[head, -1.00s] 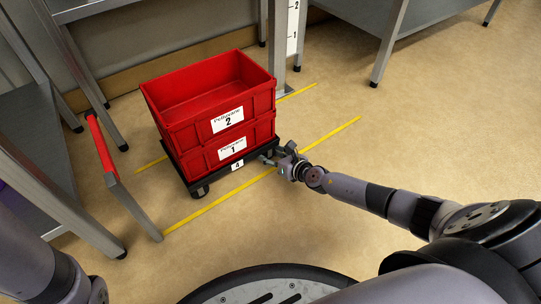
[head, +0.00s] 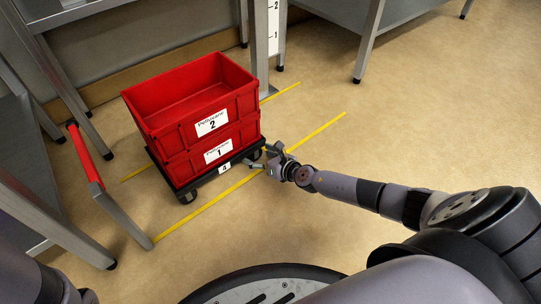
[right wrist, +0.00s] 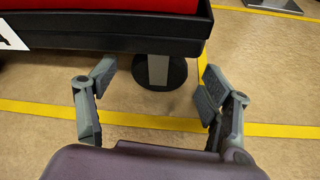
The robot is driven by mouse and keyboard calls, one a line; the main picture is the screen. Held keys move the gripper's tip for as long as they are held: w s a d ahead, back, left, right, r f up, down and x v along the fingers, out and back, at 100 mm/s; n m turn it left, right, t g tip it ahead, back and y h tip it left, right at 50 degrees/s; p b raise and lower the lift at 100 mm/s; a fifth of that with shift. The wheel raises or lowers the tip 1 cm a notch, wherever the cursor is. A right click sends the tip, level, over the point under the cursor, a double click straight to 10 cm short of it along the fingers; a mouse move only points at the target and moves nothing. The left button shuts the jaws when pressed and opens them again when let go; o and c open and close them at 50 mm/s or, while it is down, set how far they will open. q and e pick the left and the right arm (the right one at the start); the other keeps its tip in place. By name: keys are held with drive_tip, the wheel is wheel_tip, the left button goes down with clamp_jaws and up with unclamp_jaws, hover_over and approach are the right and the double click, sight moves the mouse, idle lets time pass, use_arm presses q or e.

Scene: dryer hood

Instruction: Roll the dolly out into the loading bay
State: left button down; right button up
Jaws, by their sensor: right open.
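The black dolly (head: 204,182) stands on the floor with two stacked red crates on it, an upper one marked 2 (head: 236,112) and a lower one marked 1 (head: 187,170). My right gripper (head: 260,165) is open beside the dolly's near right corner. In the right wrist view its fingers (right wrist: 152,95) are spread, with nothing held between them. The dolly's black edge (right wrist: 110,43) and a dark caster (right wrist: 160,72) show just beyond the fingertips. I cannot tell whether they touch. My left gripper is out of view; only part of the left arm shows at lower left.
Yellow floor lines (head: 300,141) run on both sides of the dolly. A metal frame with a red bar (head: 84,153) stands close on the left, and a post (head: 259,45) behind. A grey table (head: 365,45) stands at the back right. Floor at right is clear.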

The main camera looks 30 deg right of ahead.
drive_tip(key=v, duration=1.1)
drive_tip(key=shift+s+d, duration=0.1)
drive_tip(key=shift+s, duration=0.1)
drive_tip(key=shift+r, duration=0.1)
